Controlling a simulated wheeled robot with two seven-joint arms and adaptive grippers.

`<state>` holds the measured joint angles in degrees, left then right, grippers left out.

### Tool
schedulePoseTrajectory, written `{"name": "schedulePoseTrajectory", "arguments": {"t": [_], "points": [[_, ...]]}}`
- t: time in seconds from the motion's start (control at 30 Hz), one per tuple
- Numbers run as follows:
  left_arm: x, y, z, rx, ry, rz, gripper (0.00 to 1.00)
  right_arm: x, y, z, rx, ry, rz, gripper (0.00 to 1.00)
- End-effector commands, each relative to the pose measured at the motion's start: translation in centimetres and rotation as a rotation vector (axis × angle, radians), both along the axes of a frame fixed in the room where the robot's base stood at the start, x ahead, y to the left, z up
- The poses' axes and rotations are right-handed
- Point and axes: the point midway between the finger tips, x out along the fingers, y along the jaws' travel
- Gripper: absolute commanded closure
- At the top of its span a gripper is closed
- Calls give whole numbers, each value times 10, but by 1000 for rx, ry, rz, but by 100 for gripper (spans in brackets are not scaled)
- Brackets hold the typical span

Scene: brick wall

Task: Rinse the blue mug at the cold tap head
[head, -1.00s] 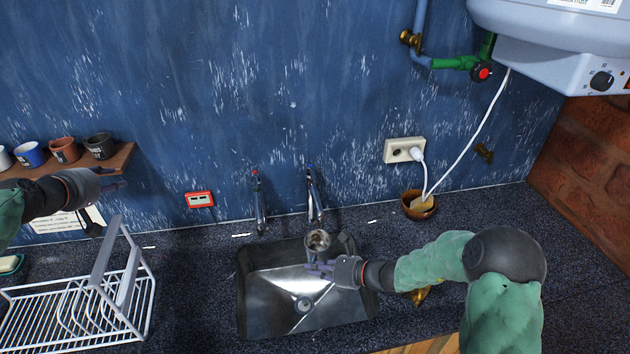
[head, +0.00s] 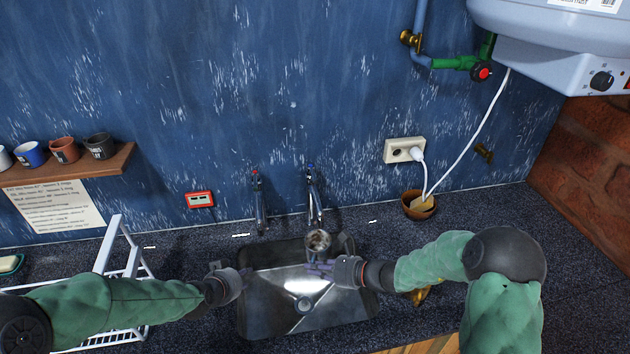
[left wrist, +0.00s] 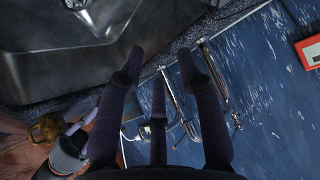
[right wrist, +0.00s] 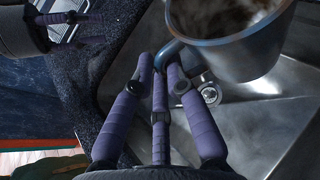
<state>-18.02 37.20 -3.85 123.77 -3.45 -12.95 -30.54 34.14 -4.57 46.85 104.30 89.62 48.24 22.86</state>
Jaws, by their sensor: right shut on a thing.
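A slate-blue mug (head: 318,241) with a murky, mottled inside is at the back of the sink, under the spout of the right tap. It also shows large in the right wrist view (right wrist: 232,45). My right gripper (head: 318,267) is shut on its handle and holds it over the basin. The right tap (head: 314,195), with a blue mark on top, is the cold one; I cannot tell whether water runs. My left gripper (head: 240,273) is empty with fingers apart, at the sink's left rim; its spread fingers also show in the left wrist view (left wrist: 160,60).
The sink (head: 270,325) is set in a dark speckled counter. The left tap (head: 259,200) has a red mark. A white dish rack (head: 118,262) stands left, partly behind my left arm. A shelf (head: 75,168) holds several mugs, one bright blue (head: 30,154). A bowl (head: 419,205) stands right.

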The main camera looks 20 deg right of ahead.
Motion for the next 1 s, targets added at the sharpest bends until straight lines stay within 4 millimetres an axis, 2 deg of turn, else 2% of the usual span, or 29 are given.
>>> {"name": "schedulePoseTrajectory", "arguments": {"t": [0.03,0.07,0.17,0.3,0.5,0.7,0.87,1.0], "points": [[-10,-21,-4,21,-52,-66,64,0,0,1,-1,-2,0,100],[-11,-33,-2,29,-94,-95,64,0,0,1,-1,-2,0,100],[-3,-70,17,48,-245,-152,64,0,0,1,-1,-2,0,100],[11,-116,53,74,-452,-177,64,0,0,1,-1,-2,0,100],[15,-178,110,157,-754,-169,64,0,0,1,-1,-2,0,100],[4,-214,152,256,-962,-122,64,0,0,1,-1,-2,0,100],[-1,-224,166,302,-1028,-96,64,0,0,1,-1,-2,0,100],[5,-229,169,313,-1044,-89,64,0,0,1,-1,-2,0,100]]}}
